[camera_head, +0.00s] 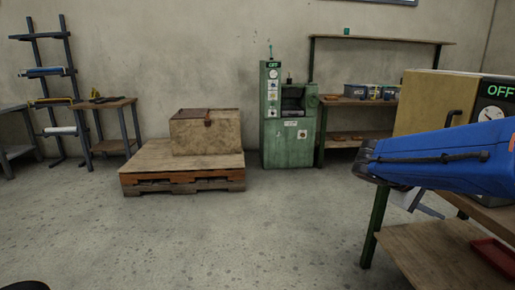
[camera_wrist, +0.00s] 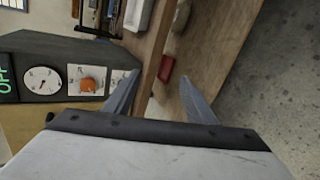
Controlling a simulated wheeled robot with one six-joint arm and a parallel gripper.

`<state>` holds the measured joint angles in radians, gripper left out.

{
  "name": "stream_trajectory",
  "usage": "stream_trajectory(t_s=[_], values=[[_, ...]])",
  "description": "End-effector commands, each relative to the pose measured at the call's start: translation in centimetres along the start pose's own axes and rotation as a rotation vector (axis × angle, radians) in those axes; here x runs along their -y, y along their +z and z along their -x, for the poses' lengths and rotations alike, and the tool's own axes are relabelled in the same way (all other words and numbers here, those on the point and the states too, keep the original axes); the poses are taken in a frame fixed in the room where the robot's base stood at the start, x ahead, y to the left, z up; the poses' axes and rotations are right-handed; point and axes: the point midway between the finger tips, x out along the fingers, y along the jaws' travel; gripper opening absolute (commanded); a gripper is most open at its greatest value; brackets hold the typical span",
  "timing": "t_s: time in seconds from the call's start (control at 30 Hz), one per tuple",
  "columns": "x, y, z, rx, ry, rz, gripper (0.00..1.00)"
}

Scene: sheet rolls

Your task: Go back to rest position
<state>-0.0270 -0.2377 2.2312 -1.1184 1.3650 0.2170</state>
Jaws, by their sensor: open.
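My gripper shows in the wrist view (camera_wrist: 160,98) with its two grey fingers apart and nothing between them. In the head view my blue arm reaches in from the right edge, and my gripper (camera_head: 418,203) is partly hidden behind it. The gripper is beside a workbench (camera_head: 420,250) at the right. A tan machine (camera_head: 425,100) with a dial and a green OFF sign stands on that bench. In the wrist view the machine's dark panel (camera_wrist: 55,82) is at the left, with an orange knob.
A red tray (camera_head: 492,254) lies on the bench's lower shelf. A green machine (camera_head: 290,120) stands by the back wall. A crate (camera_head: 205,132) sits on a wooden pallet (camera_head: 140,160). A rack with rolls (camera_head: 48,72) is at the far left. The middle floor is clear.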

Motion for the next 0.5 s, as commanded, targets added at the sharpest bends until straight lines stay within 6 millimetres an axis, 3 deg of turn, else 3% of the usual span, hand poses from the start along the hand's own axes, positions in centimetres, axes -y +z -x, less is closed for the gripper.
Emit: stream_trajectory(t_s=[0.03,0.2,0.5], values=[[1.5,1.5,0.2,-0.017,-0.064,-0.017,0.51],[7.1,5.0,1.5,-0.081,-0.286,-0.074,0.51],[16.3,9.3,6.1,-0.235,-0.656,-0.204,0.51]])
